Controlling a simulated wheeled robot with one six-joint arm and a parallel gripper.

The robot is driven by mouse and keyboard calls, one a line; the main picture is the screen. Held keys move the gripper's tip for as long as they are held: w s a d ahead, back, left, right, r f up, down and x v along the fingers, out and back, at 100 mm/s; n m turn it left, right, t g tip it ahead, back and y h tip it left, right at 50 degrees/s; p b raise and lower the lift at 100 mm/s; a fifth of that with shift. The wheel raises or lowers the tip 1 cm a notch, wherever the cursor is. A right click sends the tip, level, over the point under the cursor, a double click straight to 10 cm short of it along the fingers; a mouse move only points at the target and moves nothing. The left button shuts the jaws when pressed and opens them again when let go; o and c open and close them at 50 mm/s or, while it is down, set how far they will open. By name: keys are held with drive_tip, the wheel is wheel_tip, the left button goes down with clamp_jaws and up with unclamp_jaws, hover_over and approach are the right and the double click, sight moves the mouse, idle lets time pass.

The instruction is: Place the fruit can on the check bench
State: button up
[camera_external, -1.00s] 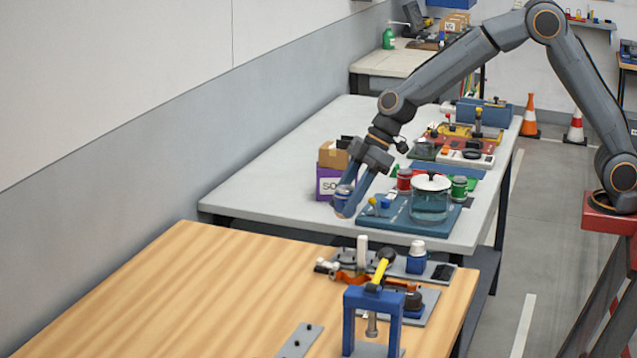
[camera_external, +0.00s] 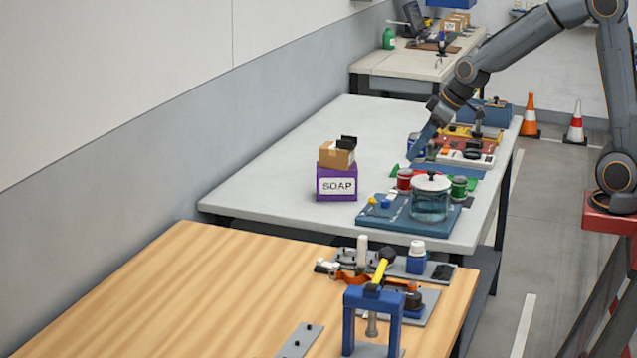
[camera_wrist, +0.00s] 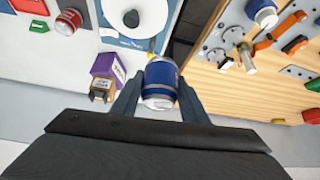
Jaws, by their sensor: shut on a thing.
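My gripper (camera_wrist: 160,100) is shut on a blue can with a silver end (camera_wrist: 160,82); no fruit label can be read on it. In the external view my gripper (camera_external: 415,150) is over the long grey bench (camera_external: 285,170), and the blue can (camera_external: 413,143) shows partly behind its finger. I cannot tell from the picture whether the can is clear of the bench top. No bench bears a readable name, so I cannot tell which is the check bench. A wooden bench (camera_external: 190,290) stands in front and a pale bench (camera_external: 405,62) at the back.
A purple SOAP box (camera_external: 337,184) with a small carton stands on the grey bench. A green bottle (camera_external: 389,38) stands on the back bench. The grey bench's left side is clear.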

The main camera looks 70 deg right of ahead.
drive_tip(key=w+a+f+n+y, duration=0.1)
drive_tip(key=w+a+f+n, duration=0.15)
drive_tip(key=a, duration=0.35)
drive_tip(key=w+a+f+n+g+y, duration=0.1)
drive_tip(key=w+a+n, duration=0.1)
drive_tip(key=w+a, duration=0.3)
drive_tip(key=w+a+f+n+y, duration=0.1)
drive_tip(key=w+a+n, duration=0.1)
drive_tip(key=a, duration=0.5)
drive_tip(key=a+f+n+g+y, duration=0.1)
drive_tip(key=a+f+n, duration=0.2)
drive_tip(key=a, duration=0.7)
drive_tip(key=w+a+f+n+g+y, duration=0.1)
drive_tip(key=a+f+n+g, duration=0.1)
drive_tip(key=a, duration=0.9)
drive_tip(key=shift+w+f+n+y, duration=0.3)
drive_tip(key=shift+f+n, duration=0.15)
drive_tip(key=shift+f, duration=0.45)
wheel_tip(320, 180, down, 7)
drive_tip(key=shift+r+p, duration=0.1)
drive_tip(key=shift+p, duration=1)
wheel_tip(320, 180, down, 2)
drive_tip(key=shift+f, duration=0.4)
drive_tip(key=shift+f+b, duration=0.25)
drive_tip(key=shift+b, duration=0.15)
